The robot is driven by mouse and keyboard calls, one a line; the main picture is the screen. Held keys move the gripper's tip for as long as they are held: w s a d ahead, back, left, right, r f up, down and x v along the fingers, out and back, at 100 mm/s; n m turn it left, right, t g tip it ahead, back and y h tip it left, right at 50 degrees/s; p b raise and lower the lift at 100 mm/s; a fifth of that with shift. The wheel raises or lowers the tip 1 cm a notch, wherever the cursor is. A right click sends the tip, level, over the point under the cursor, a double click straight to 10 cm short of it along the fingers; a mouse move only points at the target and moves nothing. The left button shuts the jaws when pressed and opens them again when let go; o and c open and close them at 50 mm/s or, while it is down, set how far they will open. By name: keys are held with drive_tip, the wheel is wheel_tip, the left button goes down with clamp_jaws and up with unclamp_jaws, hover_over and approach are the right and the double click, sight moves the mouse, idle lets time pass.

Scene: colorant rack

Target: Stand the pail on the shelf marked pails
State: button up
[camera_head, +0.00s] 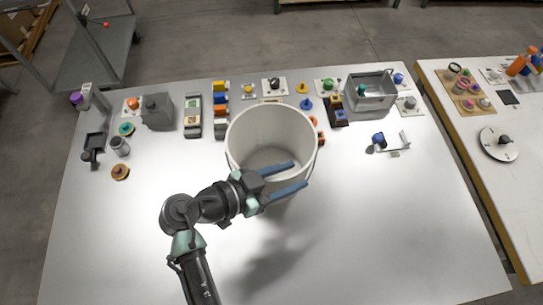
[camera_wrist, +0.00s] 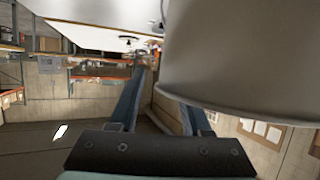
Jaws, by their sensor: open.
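In the wrist view the pail hides the tip of the right-hand finger; I cannot tell whether the pail's wall lies between the fingers. I cannot make out a shelf marked pails.
The white table (camera_head: 400,230) is bare in front and at the right. A second table (camera_head: 500,190) stands right. A grey metal rack (camera_head: 95,55) stands back left.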

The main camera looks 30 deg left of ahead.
clamp_jaws()
drive_tip(key=shift+s, duration=0.1)
idle(1.2)
